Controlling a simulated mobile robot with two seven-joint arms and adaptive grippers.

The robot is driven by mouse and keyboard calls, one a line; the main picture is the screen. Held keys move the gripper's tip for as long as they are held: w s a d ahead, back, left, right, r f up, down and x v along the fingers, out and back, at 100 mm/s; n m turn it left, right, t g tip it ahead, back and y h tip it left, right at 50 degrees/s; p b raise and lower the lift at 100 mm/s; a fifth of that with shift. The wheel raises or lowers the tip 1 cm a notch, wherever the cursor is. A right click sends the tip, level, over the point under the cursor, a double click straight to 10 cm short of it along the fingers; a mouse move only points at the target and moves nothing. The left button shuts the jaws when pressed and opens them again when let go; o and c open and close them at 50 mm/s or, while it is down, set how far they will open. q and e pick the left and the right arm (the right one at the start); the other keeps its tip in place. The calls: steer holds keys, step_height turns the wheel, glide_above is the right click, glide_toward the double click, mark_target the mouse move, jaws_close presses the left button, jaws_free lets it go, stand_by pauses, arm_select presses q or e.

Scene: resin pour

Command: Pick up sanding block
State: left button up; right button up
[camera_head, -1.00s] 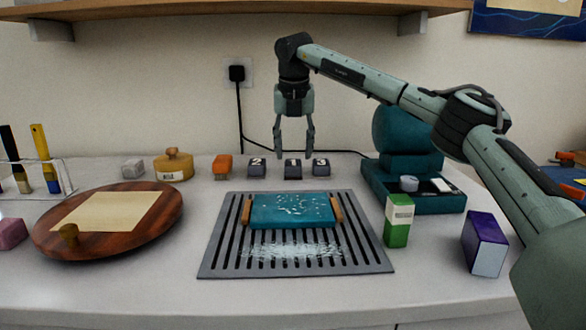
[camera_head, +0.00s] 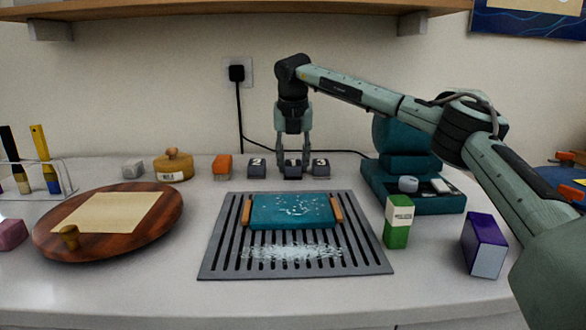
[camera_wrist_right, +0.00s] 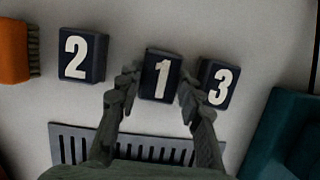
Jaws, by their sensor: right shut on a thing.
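Three small dark blocks with white numbers stand in a row behind the slotted grate. The block marked 1 (camera_head: 293,172) is in the middle, and it also shows in the right wrist view (camera_wrist_right: 161,75). The block marked 2 (camera_head: 257,168) is to its left and the block marked 3 (camera_head: 320,168) close to its right. My right gripper (camera_head: 293,163) points straight down and is shut on block 1, one finger on each side. In the right wrist view its fingers (camera_wrist_right: 157,90) flank that block. My left gripper is not in view.
An orange brush (camera_head: 222,167) stands left of the blocks. The grey grate (camera_head: 212,262) in front carries a teal slab (camera_head: 290,211). A teal machine (camera_head: 415,201) stands to the right, a round wooden board (camera_head: 160,225) to the left.

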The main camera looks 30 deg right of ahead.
mark_target(290, 161)
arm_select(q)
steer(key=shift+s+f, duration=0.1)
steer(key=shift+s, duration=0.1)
arm_select(e)
steer(key=shift+r, duration=0.15)
steer(key=shift+r, duration=0.3)
steer(key=r, duration=0.3)
steer(key=shift+w+a+r, duration=0.1)
steer(key=shift+a+r, duration=0.2)
steer(key=shift+a, duration=0.1)
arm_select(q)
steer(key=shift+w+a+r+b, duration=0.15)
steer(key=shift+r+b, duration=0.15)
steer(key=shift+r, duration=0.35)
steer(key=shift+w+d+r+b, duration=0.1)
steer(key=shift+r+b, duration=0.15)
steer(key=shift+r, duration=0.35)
arm_select(e)
steer(key=a+r, duration=0.6)
steer(key=a, duration=0.5)
steer(key=shift+w+r, duration=0.2)
steer(key=shift+r, duration=0.05)
